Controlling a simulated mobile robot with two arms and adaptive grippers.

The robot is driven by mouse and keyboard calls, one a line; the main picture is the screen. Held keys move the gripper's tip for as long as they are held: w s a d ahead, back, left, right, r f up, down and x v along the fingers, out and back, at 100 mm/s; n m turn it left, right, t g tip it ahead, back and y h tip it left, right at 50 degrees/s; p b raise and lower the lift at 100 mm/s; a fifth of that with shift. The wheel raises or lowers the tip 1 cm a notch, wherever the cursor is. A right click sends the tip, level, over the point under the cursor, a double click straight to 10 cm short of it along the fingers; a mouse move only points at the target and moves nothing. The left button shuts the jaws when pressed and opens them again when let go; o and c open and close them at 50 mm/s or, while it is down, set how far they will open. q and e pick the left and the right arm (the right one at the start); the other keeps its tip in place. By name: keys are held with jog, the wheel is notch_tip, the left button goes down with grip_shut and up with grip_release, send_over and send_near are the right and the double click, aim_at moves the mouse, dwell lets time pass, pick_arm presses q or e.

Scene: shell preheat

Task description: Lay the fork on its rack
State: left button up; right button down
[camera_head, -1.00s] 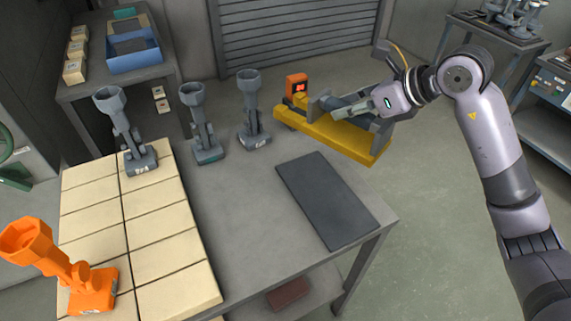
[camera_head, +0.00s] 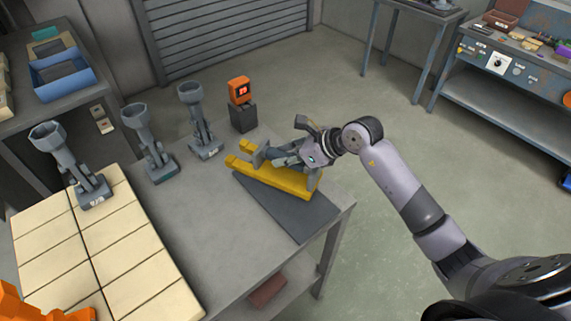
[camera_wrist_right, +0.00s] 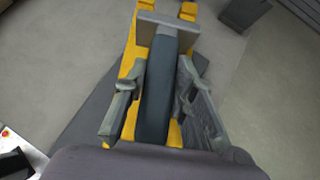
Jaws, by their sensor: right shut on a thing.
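The fork (camera_head: 297,186) is a yellow two-pronged bar with a dark blue-grey handle held between grey end blocks. My right gripper (camera_head: 284,156) is shut on the handle. In the right wrist view, the fingers (camera_wrist_right: 157,86) lie on either side of the handle, and the fork's yellow body (camera_wrist_right: 131,66) shows beneath. The fork is over the back part of a flat dark grey plate (camera_head: 288,219), its prongs toward the back left. I cannot tell whether it touches the plate, or whether the plate is the rack. My left gripper is not in view.
An orange display unit (camera_head: 239,91) stands on a dark block at the table's back edge. Several grey funnel-topped tools, including the nearest to the block (camera_head: 201,121), stand to the left. Cream tiles (camera_head: 130,270) cover the table's left side; an orange tool (camera_head: 40,304) is cut off there.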

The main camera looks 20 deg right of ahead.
aim_at(285, 170)
notch_tip(285, 170, down, 4)
jog(key=shift+r+p, duration=0.15)
jog(key=shift+p, duration=0.25)
jog(key=shift+f, duration=0.45)
jog(key=c, duration=1.3)
grip_release()
jog(key=shift+c, duration=0.2)
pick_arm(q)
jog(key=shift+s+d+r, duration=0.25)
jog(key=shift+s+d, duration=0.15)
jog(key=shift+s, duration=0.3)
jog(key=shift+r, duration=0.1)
pick_arm(e)
jog(key=shift+r, duration=0.1)
